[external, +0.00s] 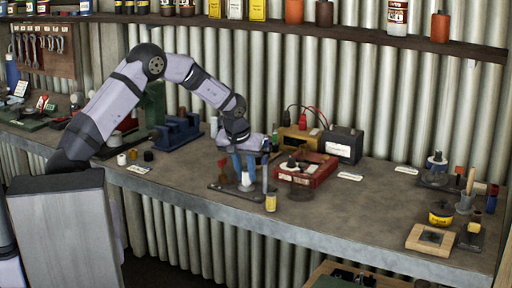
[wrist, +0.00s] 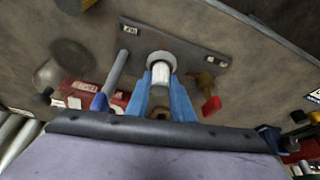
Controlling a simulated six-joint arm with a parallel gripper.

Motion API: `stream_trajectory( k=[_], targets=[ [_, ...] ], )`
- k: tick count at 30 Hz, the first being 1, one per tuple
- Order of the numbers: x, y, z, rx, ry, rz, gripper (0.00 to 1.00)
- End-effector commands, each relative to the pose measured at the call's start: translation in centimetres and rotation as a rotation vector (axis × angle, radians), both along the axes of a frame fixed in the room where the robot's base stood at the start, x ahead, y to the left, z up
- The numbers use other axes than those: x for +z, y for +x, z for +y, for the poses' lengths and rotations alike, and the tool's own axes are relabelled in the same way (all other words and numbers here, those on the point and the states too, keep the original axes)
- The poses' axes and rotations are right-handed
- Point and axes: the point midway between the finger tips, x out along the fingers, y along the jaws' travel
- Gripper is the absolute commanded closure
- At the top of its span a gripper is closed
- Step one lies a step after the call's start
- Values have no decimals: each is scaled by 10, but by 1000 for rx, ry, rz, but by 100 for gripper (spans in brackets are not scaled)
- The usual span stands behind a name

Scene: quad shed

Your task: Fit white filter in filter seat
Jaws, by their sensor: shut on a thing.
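The white filter (wrist: 161,73) is a small white cylinder between the blue fingertips of my gripper (wrist: 160,84) in the wrist view. My gripper is shut on it. A round pale grey seat (wrist: 161,55) shows just beyond the filter, on a dark base plate (wrist: 190,47). The filter lines up closely with the seat's middle; I cannot tell whether it is above the opening or partly inside. In the external view my gripper (external: 245,174) points down over the base plate (external: 222,188), with a white shape (external: 245,184) low between the fingers.
A grey post (wrist: 115,75) stands on the plate beside the seat, and a red-handled brass fitting (wrist: 208,92) is on the other side. A yellow-labelled cylinder (external: 271,202) stands near the bench's front edge. A red tray (external: 318,175) is close on the right. The bench right of it has free room.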

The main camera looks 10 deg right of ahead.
Motion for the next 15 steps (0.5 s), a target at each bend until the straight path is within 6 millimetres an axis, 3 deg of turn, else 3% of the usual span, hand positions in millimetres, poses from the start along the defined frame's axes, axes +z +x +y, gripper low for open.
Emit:
stream_trajectory(
  k=[15],
  targets=[
    [-5,0,0,0,0,0,100]
  ],
)
